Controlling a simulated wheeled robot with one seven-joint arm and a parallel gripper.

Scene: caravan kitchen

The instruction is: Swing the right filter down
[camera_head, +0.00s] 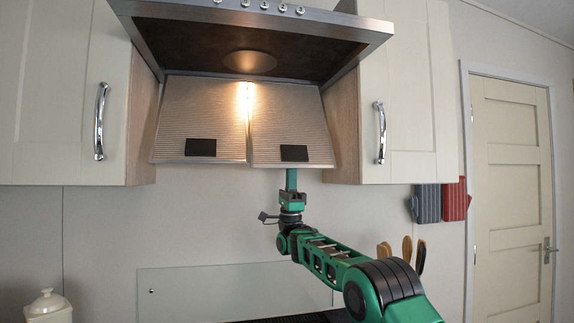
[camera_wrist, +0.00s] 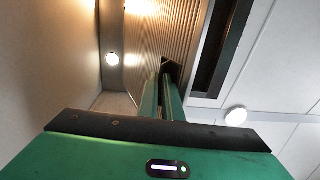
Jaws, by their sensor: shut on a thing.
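The right filter (camera_head: 288,115) is a ribbed metal panel under the cooker hood, with a black tab (camera_head: 294,153) near its lower edge. It slopes down and its lower edge hangs slightly below that of the left filter (camera_head: 202,115). My gripper (camera_head: 292,172) reaches up from below to the right filter's lower edge, under the tab. In the wrist view my two green fingers (camera_wrist: 164,92) are close together at the ribbed right filter (camera_wrist: 160,40), shut on its dark tab. The fingertips are partly hidden there.
The hood (camera_head: 250,50) juts out above the filters. Cream cupboards flank it, the left one with a chrome handle (camera_head: 101,122) and the right one with another (camera_head: 380,133). Utensils (camera_head: 407,249) stand below right, behind my arm. The space under the filters is otherwise clear.

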